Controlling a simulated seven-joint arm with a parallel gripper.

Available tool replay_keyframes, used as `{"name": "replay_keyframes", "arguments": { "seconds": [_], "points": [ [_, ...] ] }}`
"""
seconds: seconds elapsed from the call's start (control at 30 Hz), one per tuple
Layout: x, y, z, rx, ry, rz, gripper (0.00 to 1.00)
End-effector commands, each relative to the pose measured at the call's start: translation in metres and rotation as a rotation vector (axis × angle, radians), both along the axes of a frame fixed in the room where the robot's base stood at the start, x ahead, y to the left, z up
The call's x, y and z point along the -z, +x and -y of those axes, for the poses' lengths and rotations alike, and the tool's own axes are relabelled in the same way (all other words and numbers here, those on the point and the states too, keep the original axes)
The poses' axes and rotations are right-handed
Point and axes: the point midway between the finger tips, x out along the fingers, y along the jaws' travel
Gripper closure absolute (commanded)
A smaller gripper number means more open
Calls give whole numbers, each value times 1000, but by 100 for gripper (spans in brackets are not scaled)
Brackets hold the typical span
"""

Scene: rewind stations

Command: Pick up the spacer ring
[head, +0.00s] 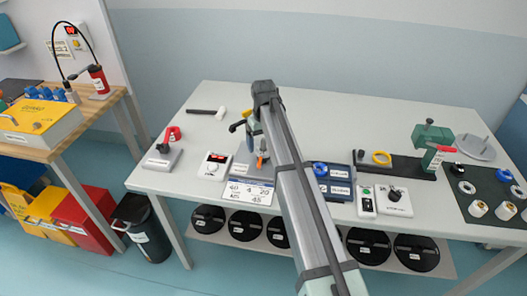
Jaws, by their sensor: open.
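Several ring-shaped things show in the head view, and I cannot tell for sure which is the spacer ring. A yellow ring (381,158) lies at the dark bar on the right half of the table. A blue ring (320,169) sits on the dark blue tray (341,180). A pale grey ring (467,187) and another blue ring (504,176) lie on the dark mat at the far right. My gripper (259,157) points down over the table's middle, left of these rings and apart from them. It is open, small and partly hidden by my arm.
A grey plate and a white label board (248,191) lie below my gripper. White rolls (478,208) sit on the dark mat (487,176). The table's back middle is clear.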

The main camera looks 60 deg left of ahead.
Motion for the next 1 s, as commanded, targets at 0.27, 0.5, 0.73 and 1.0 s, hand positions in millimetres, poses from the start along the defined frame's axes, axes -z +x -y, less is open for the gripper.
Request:
{"name": "replay_keyframes", "arguments": {
  "seconds": [0.27,0.5,0.73,1.0],
  "points": [
    [22,0,0,1,1,0,8],
    [22,0,0,1,1,0,17],
    [21,0,0,1,1,0,39],
    [21,0,0,1,1,0,65]
  ]
}}
